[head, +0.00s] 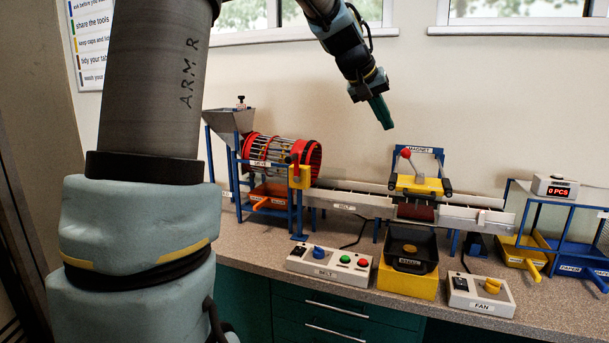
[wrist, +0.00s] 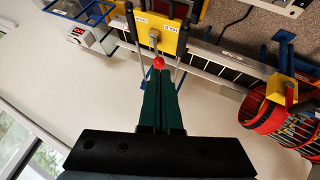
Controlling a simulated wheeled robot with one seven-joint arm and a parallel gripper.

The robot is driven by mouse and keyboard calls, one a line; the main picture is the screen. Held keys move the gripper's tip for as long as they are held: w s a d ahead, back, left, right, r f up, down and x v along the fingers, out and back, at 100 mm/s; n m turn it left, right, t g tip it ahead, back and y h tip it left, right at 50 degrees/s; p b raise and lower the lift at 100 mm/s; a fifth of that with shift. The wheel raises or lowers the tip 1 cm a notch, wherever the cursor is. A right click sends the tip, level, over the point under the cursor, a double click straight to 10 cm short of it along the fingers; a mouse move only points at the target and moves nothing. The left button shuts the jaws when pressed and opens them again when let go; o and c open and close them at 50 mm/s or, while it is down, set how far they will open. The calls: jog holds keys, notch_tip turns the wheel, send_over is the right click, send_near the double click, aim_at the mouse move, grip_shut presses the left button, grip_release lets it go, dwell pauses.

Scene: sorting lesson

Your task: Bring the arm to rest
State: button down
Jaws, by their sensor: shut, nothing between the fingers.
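My gripper (head: 382,113) hangs in the air above the back of the bench in the head view, in front of the wall. Its green fingers point down and slightly right, and they are shut with nothing between them. In the wrist view the shut green fingers (wrist: 160,98) point toward the magnet unit. The magnet unit (head: 419,184) has a yellow body and a red-knobbed lever (head: 406,154); its red knob shows just past the fingertips in the wrist view (wrist: 158,63). In the head view the gripper is apart from the unit, above and to its left.
A red drum sieve (head: 282,152) with a hopper stands left on the bench (head: 240,247). A belt (head: 345,205) runs right from it. A black tray (head: 391,267) sits on a yellow block. Control boxes (head: 330,262) line the front. A counter (head: 554,187) reads 0 PCS.

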jog(key=s+a+f+n+y, duration=0.1)
jog(key=s+a+f+y, duration=0.15)
jog(key=a+f, duration=0.6)
jog(key=s+a+f+n+y, duration=0.15)
jog(key=s+a+f, duration=0.25)
jog(key=a+f, duration=0.45)
jog(key=s+a+f+g+y, duration=0.2)
jog(key=s+a+f, duration=0.5)
jog(key=s+a, duration=0.5)
jog(key=shift+s+a+f+n+g+y+p, duration=0.2)
jog(key=shift+a+f+n+g+y+p, duration=0.2)
jog(key=shift+a, duration=0.2)
